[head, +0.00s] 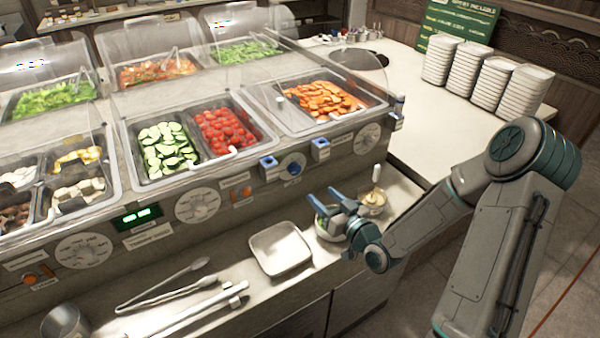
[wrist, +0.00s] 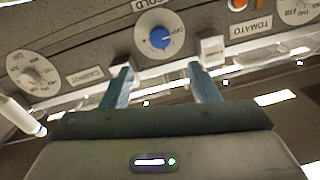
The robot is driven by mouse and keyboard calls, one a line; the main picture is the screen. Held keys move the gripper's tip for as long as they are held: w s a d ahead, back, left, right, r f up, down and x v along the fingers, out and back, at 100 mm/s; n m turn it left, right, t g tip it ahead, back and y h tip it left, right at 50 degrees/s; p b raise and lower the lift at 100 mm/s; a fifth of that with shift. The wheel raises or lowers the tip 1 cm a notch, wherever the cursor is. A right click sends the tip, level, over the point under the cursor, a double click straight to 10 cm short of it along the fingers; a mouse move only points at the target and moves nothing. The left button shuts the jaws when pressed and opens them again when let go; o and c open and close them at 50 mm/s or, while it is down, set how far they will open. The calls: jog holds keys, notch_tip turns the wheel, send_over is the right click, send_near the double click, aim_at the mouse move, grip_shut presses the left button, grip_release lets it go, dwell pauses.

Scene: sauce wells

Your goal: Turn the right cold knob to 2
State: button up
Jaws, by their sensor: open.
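The cold knob is a blue knob (head: 292,164) on a pale dial in the counter's front panel, in the middle of the head view. In the wrist view the blue knob (wrist: 160,38) shows on its round white dial, under an upside-down COLD label. The numbers and setting are too small to read. My gripper (head: 323,196) is open and empty, in front of the panel and lower right of the knob. In the wrist view my gripper (wrist: 158,70) has its fingers apart, with the knob between and beyond their tips. They do not appear to touch it.
Blue-and-white blocks (head: 268,166) flank the knob. Other white dials (head: 198,204) line the panel. Below my gripper is a small bowl (head: 331,226); a sauce cup (head: 373,202) stands beside it. A square tray (head: 280,249) and tongs (head: 165,286) lie on the front ledge.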

aim_at(297, 171)
jog(key=p+x, duration=0.2)
jog(key=x, duration=0.9)
jog(key=shift+w+a+p, duration=0.3)
jog(key=shift+p, duration=0.1)
jog(key=c, duration=1)
